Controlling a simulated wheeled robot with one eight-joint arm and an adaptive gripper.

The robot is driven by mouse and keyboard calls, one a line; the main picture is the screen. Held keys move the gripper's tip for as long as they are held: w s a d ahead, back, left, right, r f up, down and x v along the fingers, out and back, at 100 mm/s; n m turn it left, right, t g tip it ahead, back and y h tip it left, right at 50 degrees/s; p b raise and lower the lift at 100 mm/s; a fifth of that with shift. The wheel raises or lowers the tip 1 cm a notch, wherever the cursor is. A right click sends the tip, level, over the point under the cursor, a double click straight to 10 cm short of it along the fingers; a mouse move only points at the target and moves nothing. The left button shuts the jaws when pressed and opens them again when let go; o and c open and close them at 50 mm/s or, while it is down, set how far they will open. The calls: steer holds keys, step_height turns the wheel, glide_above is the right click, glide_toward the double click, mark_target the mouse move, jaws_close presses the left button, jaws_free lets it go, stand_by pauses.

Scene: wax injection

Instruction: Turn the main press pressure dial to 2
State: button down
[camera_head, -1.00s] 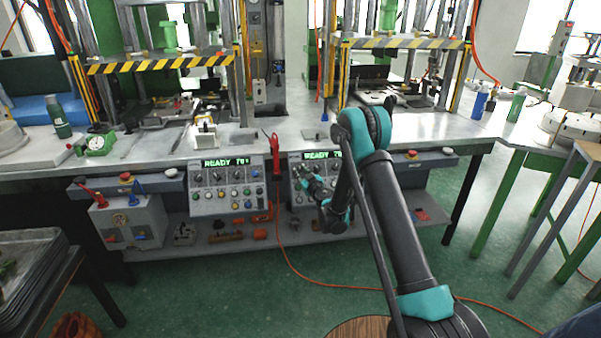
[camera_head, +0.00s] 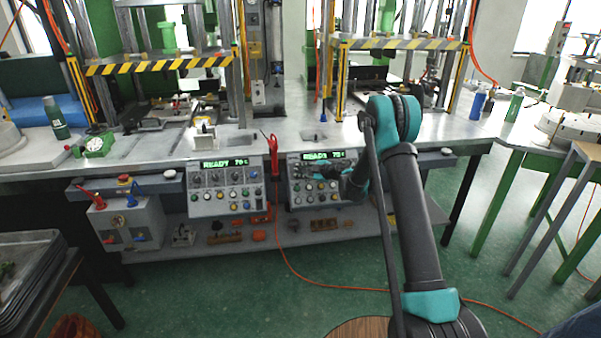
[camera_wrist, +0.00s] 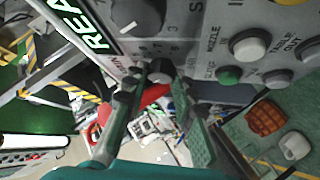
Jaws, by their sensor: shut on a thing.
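The right control panel (camera_head: 300,195) hangs under the bench edge with a lit green READY display (camera_head: 318,156). My gripper (camera_head: 332,172) is at this panel's upper row of dials, and my arm hides part of the panel's right side. In the wrist view the panel is turned, and my gripper (camera_wrist: 158,82) has a finger on either side of a small black dial knob (camera_wrist: 160,70), shut on it. Numbers ring this dial, but its setting is not readable. A larger black knob (camera_wrist: 138,14) with a white pointer mark sits beside it.
A white button (camera_wrist: 250,47) and a green button (camera_wrist: 229,75) are near my fingers. A similar left panel (camera_head: 226,187) hangs beside, with a red-handled tool (camera_head: 274,155) between them. The lower shelf (camera_head: 215,250) holds several small parts.

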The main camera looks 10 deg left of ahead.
steer(key=shift+n+g, duration=0.7)
steer(key=shift+n, duration=0.2)
steer(key=c, duration=1.2)
jaws_free()
steer(key=shift+r, duration=0.1)
steer(key=v, duration=1.1)
steer(key=shift+s+d+r, duration=0.15)
steer(key=shift+d+r, duration=0.1)
steer(key=shift+r, duration=0.1)
